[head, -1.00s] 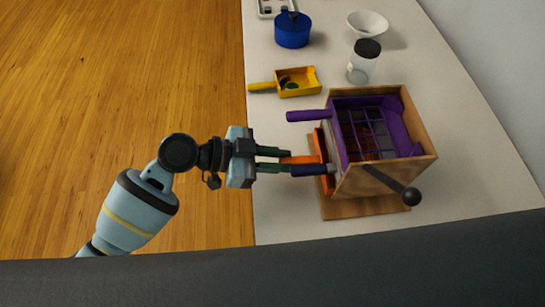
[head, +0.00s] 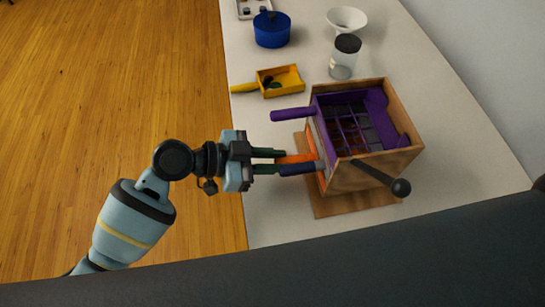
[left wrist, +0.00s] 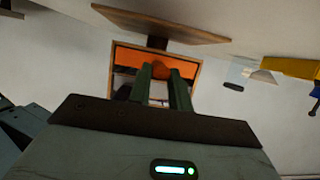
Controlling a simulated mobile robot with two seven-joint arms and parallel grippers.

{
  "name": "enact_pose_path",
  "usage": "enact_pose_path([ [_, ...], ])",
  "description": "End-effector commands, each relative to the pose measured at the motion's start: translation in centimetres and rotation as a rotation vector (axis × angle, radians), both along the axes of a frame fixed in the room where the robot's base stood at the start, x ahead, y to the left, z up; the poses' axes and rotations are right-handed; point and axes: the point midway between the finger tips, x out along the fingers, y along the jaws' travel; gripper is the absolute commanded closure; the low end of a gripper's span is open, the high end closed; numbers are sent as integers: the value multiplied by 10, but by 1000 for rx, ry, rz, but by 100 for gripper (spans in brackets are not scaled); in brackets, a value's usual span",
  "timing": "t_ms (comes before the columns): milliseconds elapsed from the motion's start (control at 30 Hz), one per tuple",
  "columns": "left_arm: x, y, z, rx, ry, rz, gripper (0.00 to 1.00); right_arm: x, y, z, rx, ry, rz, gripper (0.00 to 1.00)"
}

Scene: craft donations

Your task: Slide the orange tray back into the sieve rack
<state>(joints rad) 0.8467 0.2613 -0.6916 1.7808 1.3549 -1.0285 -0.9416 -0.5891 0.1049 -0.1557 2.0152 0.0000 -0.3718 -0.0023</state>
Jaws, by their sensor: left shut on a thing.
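The orange tray (head: 321,179) sits in the front opening of the wooden sieve rack (head: 365,178), with little of it showing outside. My left gripper (head: 284,161) is shut on its orange handle (head: 296,158), in front of the rack. In the left wrist view, the orange tray front (left wrist: 132,58) fills one end of the opening, and the handle (left wrist: 159,70) lies between my fingers. A purple sieve tray (head: 291,114) with a grid sits in the top of the rack. The tray's inside is hidden.
A black-knobbed lever (head: 400,188) sticks out from the rack's near side. A yellow tray (head: 281,83), a dark-lidded jar (head: 344,60), a blue pot (head: 272,31) and a white bowl (head: 346,19) stand farther back. The white counter (head: 275,215) is clear at front left.

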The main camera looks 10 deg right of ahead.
Motion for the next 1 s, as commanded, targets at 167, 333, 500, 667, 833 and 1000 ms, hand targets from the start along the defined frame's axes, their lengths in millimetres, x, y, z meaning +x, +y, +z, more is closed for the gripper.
enact_pose_path([
  [167, 0, 0, 1, -1, -1, 0, 77, 0, 0, 0, 0, 0, 0, 72],
  [333, 0, 0, 1, -1, -1, 0, 55, 0, 0, 0, 0, 0, 0, 72],
  [500, 0, 0, 1, -1, -1, 0, 55, 0, 0, 0, 0, 0, 0, 72],
  [667, 0, 0, 0, 0, 0, 0, 55, 0, 0, 0, 0, 0, 0, 72],
  [833, 0, 1, 0, 1, 0, 0, 55, 6, 0, 4, 0, -6, 0, 72],
  [1000, 0, 33, 11, 2, -2, 2, 55, 21, 0, 7, 1, -38, 1, 72],
])
